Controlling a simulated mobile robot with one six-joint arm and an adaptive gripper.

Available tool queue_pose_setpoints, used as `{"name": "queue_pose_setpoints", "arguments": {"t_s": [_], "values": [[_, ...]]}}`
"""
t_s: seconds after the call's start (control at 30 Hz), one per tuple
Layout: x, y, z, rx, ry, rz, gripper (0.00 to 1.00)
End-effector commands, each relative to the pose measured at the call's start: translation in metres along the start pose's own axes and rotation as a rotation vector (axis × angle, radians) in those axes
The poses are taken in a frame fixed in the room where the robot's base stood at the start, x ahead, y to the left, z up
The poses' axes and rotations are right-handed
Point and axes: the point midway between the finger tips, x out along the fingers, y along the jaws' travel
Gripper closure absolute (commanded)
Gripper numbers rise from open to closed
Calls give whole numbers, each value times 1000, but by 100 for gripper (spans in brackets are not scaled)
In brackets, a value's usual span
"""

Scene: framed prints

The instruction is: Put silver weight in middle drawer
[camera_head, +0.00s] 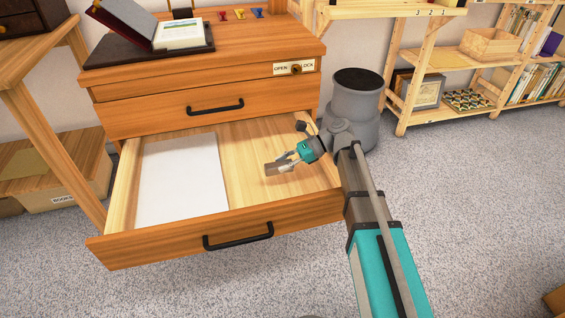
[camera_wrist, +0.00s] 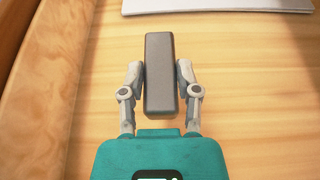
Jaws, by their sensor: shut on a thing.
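A grey, rounded rectangular bar, the silver weight (camera_wrist: 159,92), sits between the two fingers of my gripper (camera_wrist: 160,72) in the wrist view. In the head view my gripper (camera_head: 284,163) is inside the outline of the open drawer (camera_head: 255,165), on its right half. The weight shows there only as a small brownish-grey shape at the fingertips. I cannot tell whether it touches the drawer floor or hangs just above it. The drawer is pulled well out below a shut drawer (camera_head: 170,110); what lies beneath it is hidden.
White paper (camera_head: 182,180) lies in the drawer's left half, and its edge shows in the wrist view (camera_wrist: 215,5). The drawer's wooden side wall (camera_wrist: 35,80) runs close on the left there. A grey bin (camera_head: 355,110) stands right of the cabinet. Shelves stand at the back right.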

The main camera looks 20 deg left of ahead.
Motion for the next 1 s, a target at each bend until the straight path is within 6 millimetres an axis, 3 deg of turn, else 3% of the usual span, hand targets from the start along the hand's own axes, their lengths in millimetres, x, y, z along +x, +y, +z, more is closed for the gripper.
{"name": "queue_pose_setpoints", "arguments": {"t_s": [0.47,0.5,0.67,1.0], "values": [[3,0,-7,0,-1,0,100],[3,0,-7,0,0,0,54],[3,0,-7,0,0,-1,24],[2,0,-7,0,0,-1,23]]}}
